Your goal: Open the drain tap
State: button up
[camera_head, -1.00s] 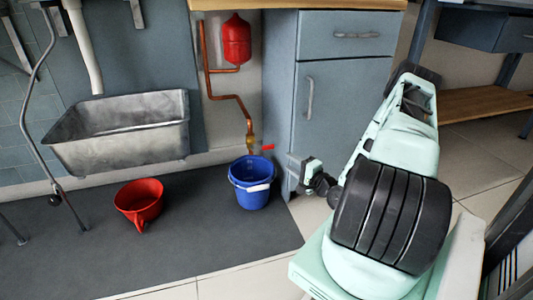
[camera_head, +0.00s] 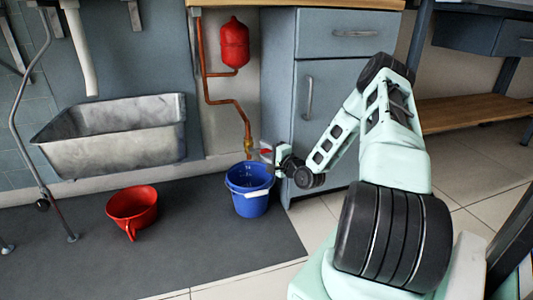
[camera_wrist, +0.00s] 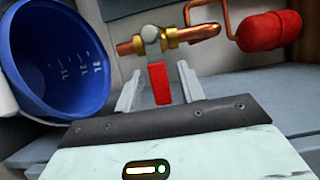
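The drain tap (camera_wrist: 151,41) is a brass valve on a copper pipe, with a red lever handle (camera_wrist: 158,84). In the head view the tap (camera_head: 248,146) sits low on the pipe, above the blue bucket (camera_head: 249,188), and the red handle (camera_head: 265,151) shows beside it. My gripper (camera_wrist: 158,84) is open in the wrist view, with the red lever between its two fingers. I see a gap on each side of the lever. In the head view my gripper is small and partly merges with the tap area. The bucket (camera_wrist: 58,60) is at left in the wrist view.
A red expansion vessel (camera_head: 234,43) hangs above the pipe. A grey cabinet (camera_head: 330,110) stands close to the right of the tap. A metal basin (camera_head: 115,150) and a red jug (camera_head: 132,207) are at left. Dark mat (camera_head: 210,245) lies clear in front.

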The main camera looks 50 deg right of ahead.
grip_shut()
jog(key=shift+f, duration=0.1)
jog(key=shift+f+m+t+p, duration=0.25)
jog(key=shift+m+p, duration=0.1)
jog(key=shift+m, duration=0.3)
jog(key=shift+f+m+t+p, duration=0.25)
jog(key=shift+m+p, duration=0.1)
jog(key=shift+m, duration=0.3)
jog(key=shift+w+a+f+m+t+h+b, duration=0.15)
jog(key=shift+w+a+f+m+t+h, duration=0.4)
jog(key=shift+m, duration=1.5)
jog(key=shift+s+a+f+m+t+h+b, duration=0.1)
jog(key=shift+a+f+m+h+b, duration=0.35)
jog(key=shift+m+h, duration=1.1)
jog(key=shift+w+a+f+m+t+h+p, duration=0.1)
jog(key=shift+w+a+f+m+t+h, duration=0.45)
jog(key=shift+m, duration=1.95)
jog(key=shift+s+d+f+g, duration=0.2)
jog(key=shift+s+d+g, duration=0.1)
